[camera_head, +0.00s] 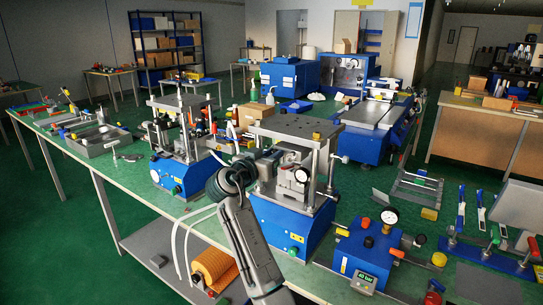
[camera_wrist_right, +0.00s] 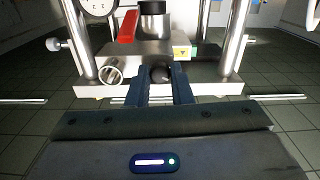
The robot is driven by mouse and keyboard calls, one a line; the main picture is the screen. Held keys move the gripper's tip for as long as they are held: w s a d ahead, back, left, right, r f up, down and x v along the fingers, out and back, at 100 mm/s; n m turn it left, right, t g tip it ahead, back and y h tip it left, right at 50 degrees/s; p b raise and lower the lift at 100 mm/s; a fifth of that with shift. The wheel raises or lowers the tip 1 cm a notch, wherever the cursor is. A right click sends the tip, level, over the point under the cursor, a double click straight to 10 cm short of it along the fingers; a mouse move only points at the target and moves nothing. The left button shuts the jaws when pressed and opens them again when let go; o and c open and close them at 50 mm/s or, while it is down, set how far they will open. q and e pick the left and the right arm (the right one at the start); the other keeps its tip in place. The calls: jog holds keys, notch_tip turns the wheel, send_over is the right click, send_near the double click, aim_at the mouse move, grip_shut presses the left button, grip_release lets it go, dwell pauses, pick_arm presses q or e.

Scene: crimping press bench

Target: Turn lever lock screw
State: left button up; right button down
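The crimping press (camera_head: 290,215) with a blue base and steel posts stands on the green bench. In the right wrist view the two fingers (camera_wrist_right: 163,85) lie left and right of a small dark round knob (camera_wrist_right: 160,74), probably the lock screw. The knob nearly fills the gap; whether both fingers touch it is unclear. A red lever (camera_wrist_right: 128,26) shows above it. My left gripper is out of view.
A steel tube end (camera_wrist_right: 111,75) and the press posts (camera_wrist_right: 236,38) flank the fingers. A second press (camera_head: 180,172) stands to the left. A blue gauge box (camera_head: 366,250) stands to the right. An orange ribbed roll (camera_head: 214,268) lies below the press.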

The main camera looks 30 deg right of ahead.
jog(key=shift+n, duration=0.3)
jog(key=n+p, duration=0.1)
jog(key=n, duration=0.4)
jog(key=shift+p, duration=0.4)
jog(key=shift+n, duration=0.3)
jog(key=c, duration=1.3)
grip_release()
jog(key=shift+a, duration=0.1)
